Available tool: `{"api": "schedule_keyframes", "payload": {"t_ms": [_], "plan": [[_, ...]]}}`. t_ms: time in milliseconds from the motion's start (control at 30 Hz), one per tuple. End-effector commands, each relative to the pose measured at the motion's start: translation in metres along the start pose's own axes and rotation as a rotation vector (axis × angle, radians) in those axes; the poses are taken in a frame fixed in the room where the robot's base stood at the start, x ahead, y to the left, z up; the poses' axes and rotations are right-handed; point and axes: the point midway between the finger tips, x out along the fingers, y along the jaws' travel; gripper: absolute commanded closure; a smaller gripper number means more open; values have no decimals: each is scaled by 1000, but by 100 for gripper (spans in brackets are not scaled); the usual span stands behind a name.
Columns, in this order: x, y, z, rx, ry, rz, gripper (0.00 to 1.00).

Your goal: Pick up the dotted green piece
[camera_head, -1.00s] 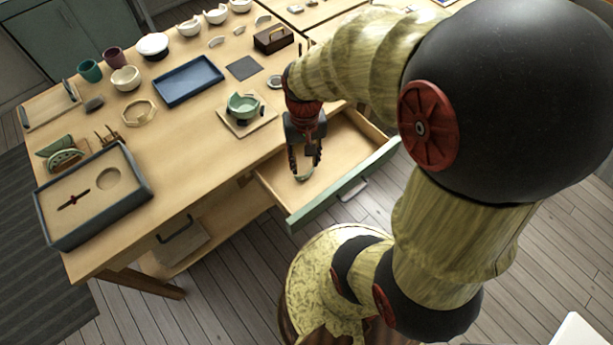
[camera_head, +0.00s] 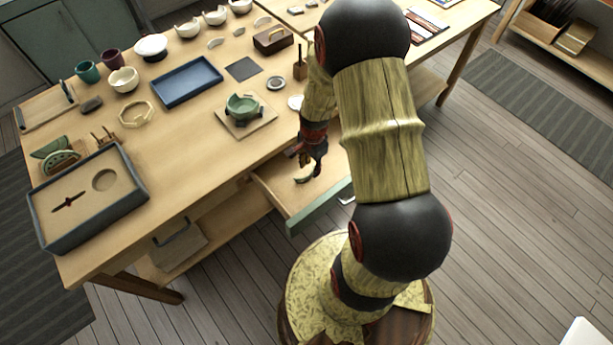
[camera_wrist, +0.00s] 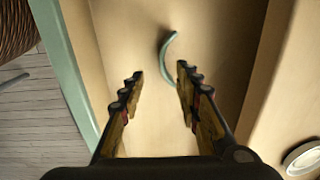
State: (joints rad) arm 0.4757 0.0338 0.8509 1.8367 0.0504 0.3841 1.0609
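A pale green curved piece (camera_head: 304,179) lies on the floor of the open drawer (camera_head: 272,188). In the wrist view it is a thin arc (camera_wrist: 166,58) ahead of the fingers and nearer the right finger; I cannot make out dots on it. My gripper (camera_wrist: 158,80) is open and empty, pointing down into the drawer, with the piece apart from both fingers as far as I can tell. It also shows in the head view (camera_head: 311,168). More green pieces (camera_head: 60,158), one with dot-like marks, stand at the table's left end.
The drawer's green front (camera_head: 318,208) and wooden side walls enclose the space around my gripper. On the table above are a green bowl (camera_head: 243,106) on a board, a blue tray (camera_head: 187,82) and a grey-edged box (camera_head: 88,197).

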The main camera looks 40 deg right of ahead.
Motion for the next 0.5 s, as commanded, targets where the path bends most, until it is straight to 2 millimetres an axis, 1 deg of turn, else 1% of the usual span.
{"api": "schedule_keyframes", "payload": {"t_ms": [33,167,233,367,500], "plan": [[7,0,0,-1,0,0,67],[14,-2,1,-2,1,-2,67],[22,-3,3,-3,0,0,67],[41,-5,8,-4,-1,2,67],[59,-6,8,-3,0,0,67]]}}
